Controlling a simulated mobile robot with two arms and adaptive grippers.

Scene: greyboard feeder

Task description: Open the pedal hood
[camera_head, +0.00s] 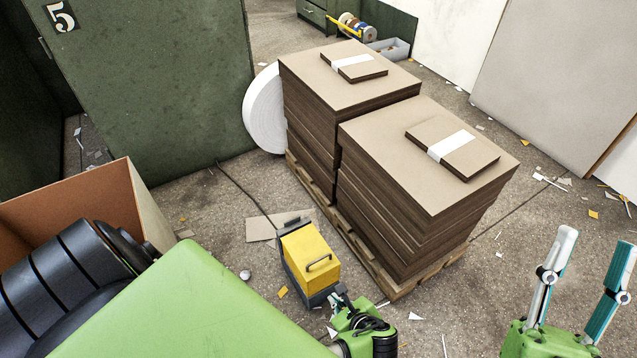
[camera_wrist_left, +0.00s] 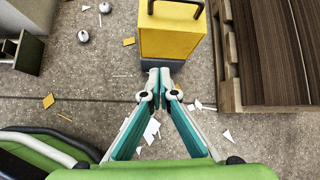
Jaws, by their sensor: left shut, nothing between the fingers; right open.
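The pedal hood (camera_head: 310,256) is a yellow cover with a dark bar handle on top, sitting on a dark grey base on the floor beside the pallet. It also shows at the top of the left wrist view (camera_wrist_left: 172,38), its handle partly cut off by the frame edge. My left gripper (camera_head: 337,299) is shut and empty at the near end of the pedal unit. In the left wrist view its fingertips (camera_wrist_left: 160,76) meet just short of the base; I cannot tell if they touch it. My right gripper (camera_head: 595,265) is open and empty at the lower right, well away from the hood.
Stacked greyboard (camera_head: 430,165) on a wooden pallet (camera_head: 375,268) stands close right of the hood. A green cabinet (camera_head: 150,90) is behind left, and an open cardboard box (camera_head: 150,215) is at left. Paper scraps litter the floor.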

